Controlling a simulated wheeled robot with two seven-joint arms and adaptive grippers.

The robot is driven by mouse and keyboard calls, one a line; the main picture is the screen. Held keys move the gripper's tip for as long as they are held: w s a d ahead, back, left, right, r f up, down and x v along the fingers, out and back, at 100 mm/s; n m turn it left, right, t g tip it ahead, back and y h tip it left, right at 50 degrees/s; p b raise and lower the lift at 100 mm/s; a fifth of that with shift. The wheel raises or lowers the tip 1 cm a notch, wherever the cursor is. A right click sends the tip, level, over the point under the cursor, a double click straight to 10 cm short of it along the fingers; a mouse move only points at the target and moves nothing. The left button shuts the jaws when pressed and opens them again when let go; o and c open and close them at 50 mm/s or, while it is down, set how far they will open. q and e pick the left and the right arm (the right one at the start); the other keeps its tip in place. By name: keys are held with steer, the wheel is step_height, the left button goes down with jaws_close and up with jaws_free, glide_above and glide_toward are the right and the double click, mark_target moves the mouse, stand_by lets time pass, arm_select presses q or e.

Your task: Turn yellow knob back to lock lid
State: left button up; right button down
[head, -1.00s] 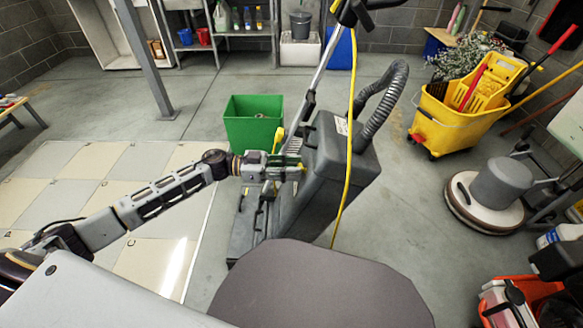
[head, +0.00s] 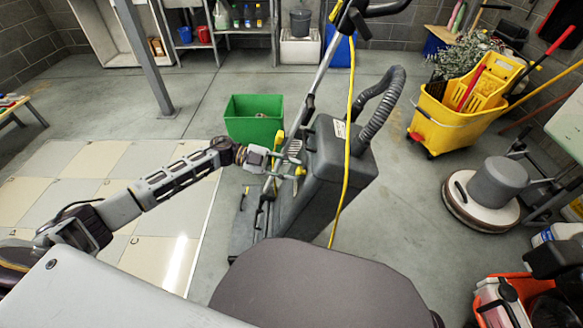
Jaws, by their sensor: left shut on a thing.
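The floor machine (head: 318,190) is a tall dark grey body with a ribbed hose, standing on the floor in the middle of the head view. A small yellow knob (head: 300,171) shows on its near left side, partly covered by my fingers. My left gripper (head: 292,168) reaches in from the left and is shut on the knob at the machine's side. The fingers cover much of it, so its exact turn angle cannot be told. The lid looks closed, but its edge is hard to make out. My right gripper is not in view.
A green bin (head: 254,118) stands just behind my left forearm. A yellow cable (head: 347,150) hangs down the machine. A yellow mop bucket (head: 450,122) and a round floor polisher (head: 487,194) stand to the right. Pale floor tiles (head: 100,190) lie at the left.

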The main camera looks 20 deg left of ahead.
arm_select(q)
steer(key=shift+r+m+g+y, duration=0.1)
steer(key=shift+m+g+y, duration=0.2)
steer(key=shift+m, duration=0.8)
steer(key=m, duration=0.3)
steer(key=shift+g+y+p, duration=0.3)
steer(key=shift+g+p, duration=0.05)
steer(key=shift+g, duration=0.05)
steer(key=m+y, duration=0.1)
steer(key=m, duration=0.3)
steer(key=shift+m+y+p, duration=0.3)
steer(key=shift+m+y, duration=0.1)
steer(key=shift+m, duration=0.3)
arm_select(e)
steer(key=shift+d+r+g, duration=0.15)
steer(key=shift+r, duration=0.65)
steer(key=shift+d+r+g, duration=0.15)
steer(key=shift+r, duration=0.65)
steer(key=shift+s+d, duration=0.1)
arm_select(q)
steer(key=o, duration=1)
steer(key=shift+w, duration=0.1)
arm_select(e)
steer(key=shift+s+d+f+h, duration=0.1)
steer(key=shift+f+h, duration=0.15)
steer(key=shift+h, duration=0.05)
